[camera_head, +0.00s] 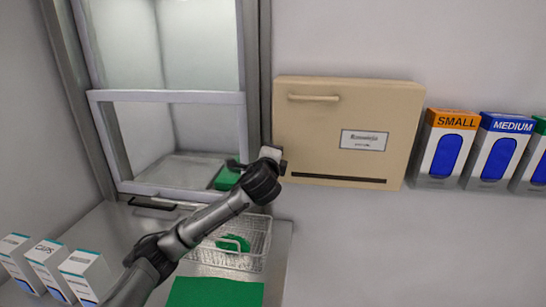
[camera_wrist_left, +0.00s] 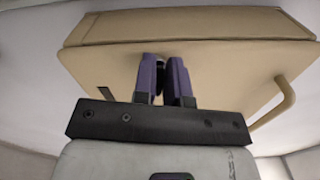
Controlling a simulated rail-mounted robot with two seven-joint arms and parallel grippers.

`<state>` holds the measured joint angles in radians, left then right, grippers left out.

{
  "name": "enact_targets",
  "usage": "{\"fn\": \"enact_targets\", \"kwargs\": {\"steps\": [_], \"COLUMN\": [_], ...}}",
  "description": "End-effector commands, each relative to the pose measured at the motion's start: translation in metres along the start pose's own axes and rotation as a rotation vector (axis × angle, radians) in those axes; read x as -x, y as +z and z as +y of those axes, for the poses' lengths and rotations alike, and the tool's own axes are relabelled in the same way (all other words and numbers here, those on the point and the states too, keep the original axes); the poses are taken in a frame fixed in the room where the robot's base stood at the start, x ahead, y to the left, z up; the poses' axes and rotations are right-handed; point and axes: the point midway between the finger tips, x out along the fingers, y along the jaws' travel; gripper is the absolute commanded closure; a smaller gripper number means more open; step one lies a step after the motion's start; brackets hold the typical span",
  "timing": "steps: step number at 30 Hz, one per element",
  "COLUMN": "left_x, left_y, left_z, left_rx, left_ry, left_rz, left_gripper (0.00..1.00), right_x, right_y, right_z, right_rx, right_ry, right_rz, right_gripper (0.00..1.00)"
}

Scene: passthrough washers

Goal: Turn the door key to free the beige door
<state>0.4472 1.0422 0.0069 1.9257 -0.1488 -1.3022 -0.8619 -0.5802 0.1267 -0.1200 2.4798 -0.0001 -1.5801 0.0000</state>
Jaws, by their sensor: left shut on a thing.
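The beige door (camera_head: 400,112) is the front of a box on the back wall. It has a handle bar (camera_head: 314,98) at its upper left, a label (camera_head: 364,140) and a dark slot (camera_head: 338,180) along the bottom. My left gripper (camera_head: 275,158) is at the door's lower left edge. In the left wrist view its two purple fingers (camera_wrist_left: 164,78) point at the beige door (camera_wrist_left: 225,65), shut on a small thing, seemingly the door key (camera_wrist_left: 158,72). The key is mostly hidden by the fingers, so its angle cannot be told. My right gripper is out of view.
A hatch with a sliding window (camera_head: 170,97) is left of the beige box. Below are a wire basket (camera_head: 258,262) with a green item and a green mat (camera_head: 215,293). White boxes (camera_head: 47,262) stand lower left. Glove boxes (camera_head: 447,150) hang right.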

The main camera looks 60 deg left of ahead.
Motion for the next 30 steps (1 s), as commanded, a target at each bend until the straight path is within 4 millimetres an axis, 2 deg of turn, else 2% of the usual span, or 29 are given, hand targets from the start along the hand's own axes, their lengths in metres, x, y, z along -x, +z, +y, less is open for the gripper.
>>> {"fn": "enact_targets", "kwargs": {"steps": [12,30], "left_x": [-0.0002,-0.0002], "left_y": [-0.0003,-0.0004], "left_z": [0.0036,0.0035], "left_rx": [0.206,0.247], "left_ry": [0.002,0.001], "left_rz": [-0.001,-0.001], "left_gripper": [1.0,1.0], "right_x": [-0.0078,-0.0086], "right_y": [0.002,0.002], "right_z": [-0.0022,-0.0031], "right_rx": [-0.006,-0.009], "right_ry": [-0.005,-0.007], "right_rz": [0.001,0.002], "right_gripper": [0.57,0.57]}}
